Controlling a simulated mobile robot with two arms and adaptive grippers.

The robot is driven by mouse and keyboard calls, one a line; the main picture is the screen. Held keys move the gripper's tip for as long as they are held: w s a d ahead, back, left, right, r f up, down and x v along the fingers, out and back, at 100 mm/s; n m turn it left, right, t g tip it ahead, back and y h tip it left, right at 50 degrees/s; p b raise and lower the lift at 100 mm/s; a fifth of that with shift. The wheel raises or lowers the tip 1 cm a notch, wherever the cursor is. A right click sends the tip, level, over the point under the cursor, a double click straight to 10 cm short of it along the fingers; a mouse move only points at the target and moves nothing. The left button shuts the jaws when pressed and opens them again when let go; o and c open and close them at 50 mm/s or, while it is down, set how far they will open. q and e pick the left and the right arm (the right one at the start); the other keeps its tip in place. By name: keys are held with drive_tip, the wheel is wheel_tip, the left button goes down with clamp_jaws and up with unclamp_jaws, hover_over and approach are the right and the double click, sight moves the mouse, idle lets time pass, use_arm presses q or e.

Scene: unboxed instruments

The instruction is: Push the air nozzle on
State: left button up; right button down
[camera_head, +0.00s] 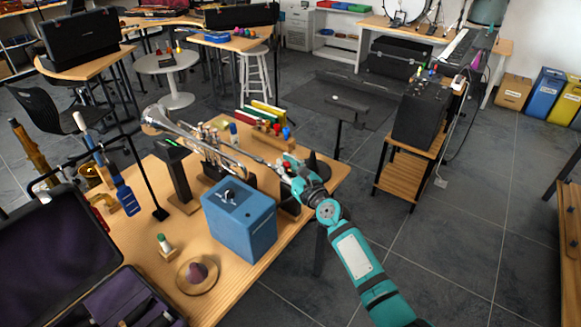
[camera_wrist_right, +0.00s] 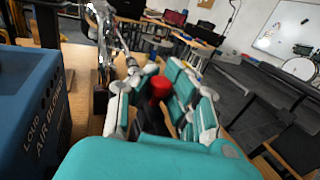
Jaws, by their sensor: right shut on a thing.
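My right gripper (camera_head: 291,166) is at the right side of the wooden table, beside the trumpet's near end. In the right wrist view its teal and white fingers (camera_wrist_right: 163,100) are closed around a black piece with a red top (camera_wrist_right: 160,86), which looks like the air nozzle. The fingers hide much of it. A silver trumpet (camera_head: 195,132) lies raised on dark stands; it also shows in the wrist view (camera_wrist_right: 104,30). I cannot tell whether the held piece touches it. The blue air blower box (camera_head: 240,220) stands just left of the gripper. My left gripper is out of view.
A dark upright stand (camera_head: 177,172) and a round wooden dish (camera_head: 197,274) share the table. An open dark case (camera_head: 65,245) is at the left. A black box (camera_head: 420,115) stands on a small wooden shelf to the right.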

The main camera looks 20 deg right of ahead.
drive_tip(key=shift+a, duration=0.1)
drive_tip(key=c, duration=1.2)
unclamp_jaws()
drive_tip(key=shift+w+a+r, duration=0.1)
drive_tip(key=shift+a+r, duration=0.05)
drive_tip(key=shift+a, duration=0.05)
drive_tip(key=shift+w, duration=0.1)
drive_tip(key=shift+d, duration=0.15)
drive_tip(key=shift+s+d, duration=0.1)
drive_tip(key=shift+s, duration=0.1)
drive_tip(key=v, duration=1.1)
drive_tip(key=shift+s, duration=0.35)
